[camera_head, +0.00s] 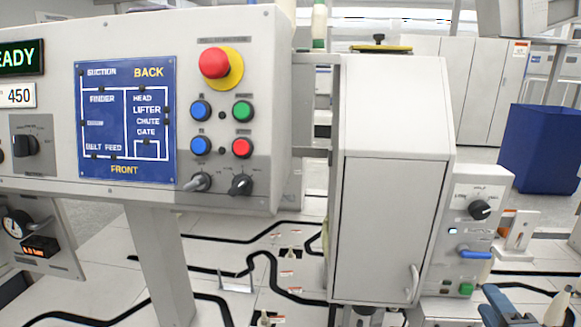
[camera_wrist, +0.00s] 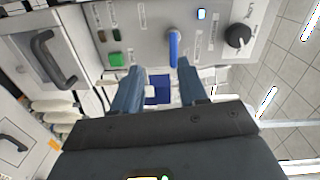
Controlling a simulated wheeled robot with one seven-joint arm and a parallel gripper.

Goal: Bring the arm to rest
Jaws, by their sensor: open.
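My gripper (camera_wrist: 158,88) shows in the wrist view with its two blue-grey fingers apart and nothing between them. Past the fingertips is a grey control panel (camera_wrist: 140,40) with a blue lever (camera_wrist: 174,47), a green button (camera_wrist: 116,59) and a black knob (camera_wrist: 238,36). The lever lies close to the right fingertip in the picture; I cannot tell whether they touch. In the head view my gripper (camera_head: 522,310) is partly seen at the bottom right corner, below the small panel with the blue lever (camera_head: 475,252).
A tall grey cabinet (camera_head: 390,220) with a handle stands left of the small panel. A large panel (camera_head: 240,30) with a red stop button (camera_head: 214,62) fills the upper left. A blue bin (camera_head: 545,150) stands at the right back. Black cables (camera_head: 255,265) lie along the floor.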

